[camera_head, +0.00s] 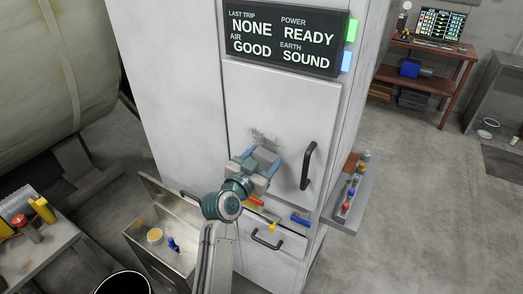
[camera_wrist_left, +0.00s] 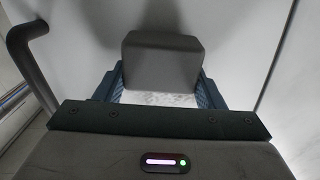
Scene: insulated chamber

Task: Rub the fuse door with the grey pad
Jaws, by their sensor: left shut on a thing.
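The fuse door (camera_head: 285,105) is a pale panel on the front of a tall white cabinet, with a black bar handle (camera_head: 308,165) on its right side. A dark smudge (camera_head: 265,138) marks the door just above my left gripper (camera_head: 262,160). The gripper is at the door face, left of the handle. In the left wrist view it (camera_wrist_left: 160,88) is shut on the grey pad (camera_wrist_left: 163,60), a rounded block between the blue fingers, facing the pale door. Whether the pad touches the door I cannot tell. My right gripper is not in view.
A status board (camera_head: 284,38) hangs above the door. Below are coloured levers and a drawer handle (camera_head: 266,240). A side shelf (camera_head: 347,205) with small items juts out at right. An open metal box (camera_head: 160,258) stands lower left.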

